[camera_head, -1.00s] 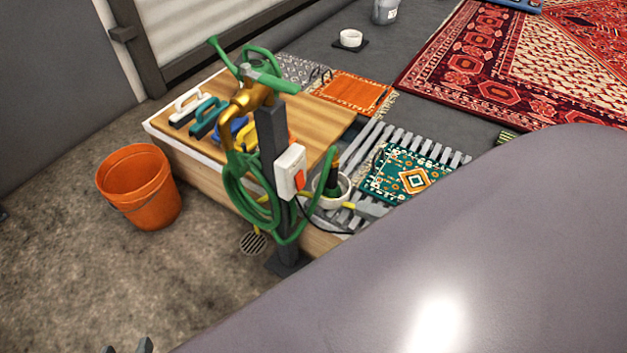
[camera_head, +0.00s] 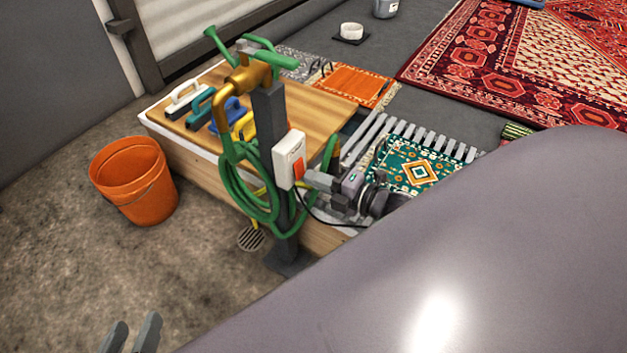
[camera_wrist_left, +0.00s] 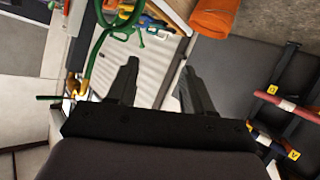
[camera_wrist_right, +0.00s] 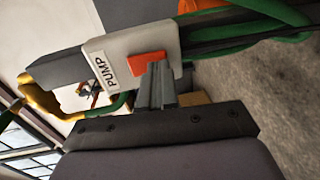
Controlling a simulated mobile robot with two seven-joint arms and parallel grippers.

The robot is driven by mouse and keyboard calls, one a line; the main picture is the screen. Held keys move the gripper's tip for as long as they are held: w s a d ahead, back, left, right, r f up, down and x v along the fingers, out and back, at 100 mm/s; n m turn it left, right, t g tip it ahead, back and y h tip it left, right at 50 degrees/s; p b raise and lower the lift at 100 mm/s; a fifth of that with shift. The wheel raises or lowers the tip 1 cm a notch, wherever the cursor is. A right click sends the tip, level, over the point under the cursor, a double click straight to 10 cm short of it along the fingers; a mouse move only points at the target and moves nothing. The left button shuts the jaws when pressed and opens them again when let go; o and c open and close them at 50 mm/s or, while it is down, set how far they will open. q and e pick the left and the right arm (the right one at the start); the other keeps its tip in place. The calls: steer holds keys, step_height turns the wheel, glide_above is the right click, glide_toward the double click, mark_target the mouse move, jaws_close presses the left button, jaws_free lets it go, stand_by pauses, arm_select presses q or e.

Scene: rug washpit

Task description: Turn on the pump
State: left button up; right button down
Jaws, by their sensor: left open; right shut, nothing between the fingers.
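The pump switch box (camera_head: 287,161) is white with a red-orange rocker (camera_head: 298,169), fixed to a dark post (camera_head: 270,125). In the right wrist view the box (camera_wrist_right: 120,62) reads PUMP, and its rocker (camera_wrist_right: 148,63) is right at my fingertips. My right gripper (camera_head: 313,180) is shut and empty, its tips at the rocker's face; whether they touch or press it I cannot tell. It also shows in the right wrist view (camera_wrist_right: 157,70). My left gripper (camera_head: 132,330) is open and empty at the bottom left, over the floor; its fingers show in the left wrist view (camera_wrist_left: 158,80).
A green hose (camera_head: 245,195) hangs coiled on the post under a brass tap (camera_head: 248,78). Brushes lie on a wooden board (camera_head: 310,105) behind it. An orange bucket (camera_head: 133,180) stands on the floor at left, near a drain (camera_head: 251,239). A slatted rack with a green rug (camera_head: 410,165) lies right.

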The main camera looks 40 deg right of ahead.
arm_select(q)
steer(key=shift+d, duration=0.15)
arm_select(e)
steer(key=shift+w+a+f, duration=0.1)
steer(key=shift+w+a, duration=0.05)
steer(key=shift+w, duration=0.3)
arm_select(q)
steer(key=shift+f, duration=0.1)
arm_select(e)
steer(key=shift+w+b, duration=0.2)
steer(key=shift+b, duration=0.4)
arm_select(q)
steer(key=shift+w+d+h, duration=0.1)
steer(key=shift+d+h, duration=0.2)
steer(key=shift+d, duration=0.1)
arm_select(e)
steer(key=shift+t, duration=0.3)
steer(key=shift+s, duration=0.1)
